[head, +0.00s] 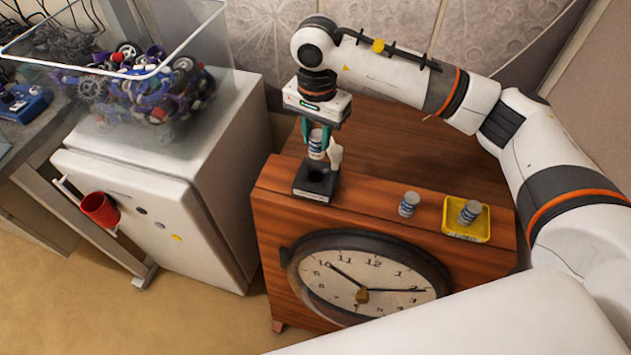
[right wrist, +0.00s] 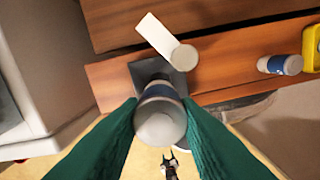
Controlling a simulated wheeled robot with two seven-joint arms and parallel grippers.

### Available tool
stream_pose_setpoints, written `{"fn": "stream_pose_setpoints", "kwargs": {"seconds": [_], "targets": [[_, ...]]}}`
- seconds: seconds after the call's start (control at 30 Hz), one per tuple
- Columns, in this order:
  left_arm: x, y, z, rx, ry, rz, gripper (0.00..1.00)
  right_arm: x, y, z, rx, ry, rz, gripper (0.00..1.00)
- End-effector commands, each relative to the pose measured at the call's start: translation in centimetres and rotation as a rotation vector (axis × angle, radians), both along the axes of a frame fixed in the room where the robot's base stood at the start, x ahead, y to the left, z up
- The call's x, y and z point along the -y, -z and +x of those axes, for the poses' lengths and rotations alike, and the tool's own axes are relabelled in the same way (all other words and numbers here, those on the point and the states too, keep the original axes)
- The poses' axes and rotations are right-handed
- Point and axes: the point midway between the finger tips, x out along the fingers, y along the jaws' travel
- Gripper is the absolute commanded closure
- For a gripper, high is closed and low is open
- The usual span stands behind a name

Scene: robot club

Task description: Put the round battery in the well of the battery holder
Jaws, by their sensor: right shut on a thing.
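My right gripper (head: 317,141) has green fingers shut on a round battery (head: 316,146) with a silver top and a blue-and-white label. The battery is held upright above the black battery holder (head: 315,194), whose dark round well shows just below it. In the right wrist view the battery (right wrist: 161,122) sits between both fingers and covers much of the holder (right wrist: 146,70). I cannot tell whether the battery's lower end touches the holder. My left gripper is not in the head view.
A white piece (head: 335,153) stands close beside the holder. A clock (head: 345,270) is on the cabinet front. The wood between holder and batteries is clear.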

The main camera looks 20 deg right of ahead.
Motion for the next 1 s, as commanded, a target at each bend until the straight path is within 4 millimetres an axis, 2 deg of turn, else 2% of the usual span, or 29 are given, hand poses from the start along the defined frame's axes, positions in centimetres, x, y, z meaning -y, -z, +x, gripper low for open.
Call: {"fn": "stream_pose_setpoints", "kwargs": {"seconds": [0.3, 0.47, 0.7, 1.0], "targets": [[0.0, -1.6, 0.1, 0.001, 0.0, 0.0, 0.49, -0.1, 5.4, -0.1, -0.003, 0.018, 0.0, 0.96], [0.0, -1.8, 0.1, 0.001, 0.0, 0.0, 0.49, -0.1, 6.6, -0.1, -0.002, 0.016, 0.001, 0.96], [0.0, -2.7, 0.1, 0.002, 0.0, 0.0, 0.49, -0.1, 9.6, -0.1, -0.004, 0.016, 0.001, 0.96], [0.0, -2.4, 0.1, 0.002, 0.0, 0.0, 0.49, -0.1, 10.1, 0.0, 0.0, 0.015, 0.0, 0.96]]}}
